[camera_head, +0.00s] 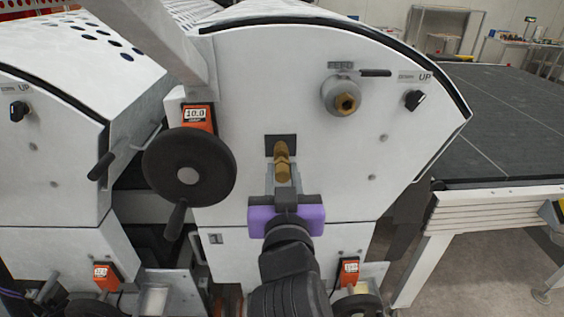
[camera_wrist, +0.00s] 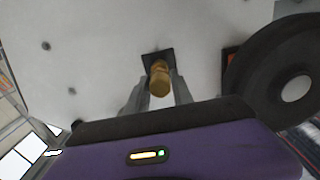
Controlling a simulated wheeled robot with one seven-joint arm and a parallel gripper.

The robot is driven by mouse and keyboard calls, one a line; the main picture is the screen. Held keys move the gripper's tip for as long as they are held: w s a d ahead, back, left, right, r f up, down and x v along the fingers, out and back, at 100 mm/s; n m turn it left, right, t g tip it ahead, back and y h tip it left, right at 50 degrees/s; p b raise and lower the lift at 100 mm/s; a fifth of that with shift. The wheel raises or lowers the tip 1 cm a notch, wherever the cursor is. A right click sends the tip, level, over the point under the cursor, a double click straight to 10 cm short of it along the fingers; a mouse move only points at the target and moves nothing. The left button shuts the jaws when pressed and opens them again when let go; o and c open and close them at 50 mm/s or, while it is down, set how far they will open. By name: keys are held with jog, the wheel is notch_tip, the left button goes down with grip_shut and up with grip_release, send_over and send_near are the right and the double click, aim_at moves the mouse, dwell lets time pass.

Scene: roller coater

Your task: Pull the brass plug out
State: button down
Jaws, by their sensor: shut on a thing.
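The brass plug (camera_head: 282,160) sticks out of a dark square plate (camera_head: 271,145) on the white side panel of the machine. It also shows in the wrist view (camera_wrist: 160,78), in front of the same dark plate (camera_wrist: 151,58). My gripper (camera_head: 284,178), with its purple body below, reaches up to the plug from the front. Its two grey fingers (camera_wrist: 160,88) lie on either side of the plug and are shut on it. The plug's inner end is hidden, so I cannot tell how deep it sits.
A black handwheel (camera_head: 188,168) with a handle stands out from the panel, left of my gripper. A second brass fitting in a grey collar (camera_head: 342,96) and a black UP knob (camera_head: 414,99) are at upper right. A dark conveyor (camera_head: 510,120) lies at the right.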

aim_at(283, 178)
jog(key=shift+s, duration=1.85)
jog(key=shift+s, duration=1.5)
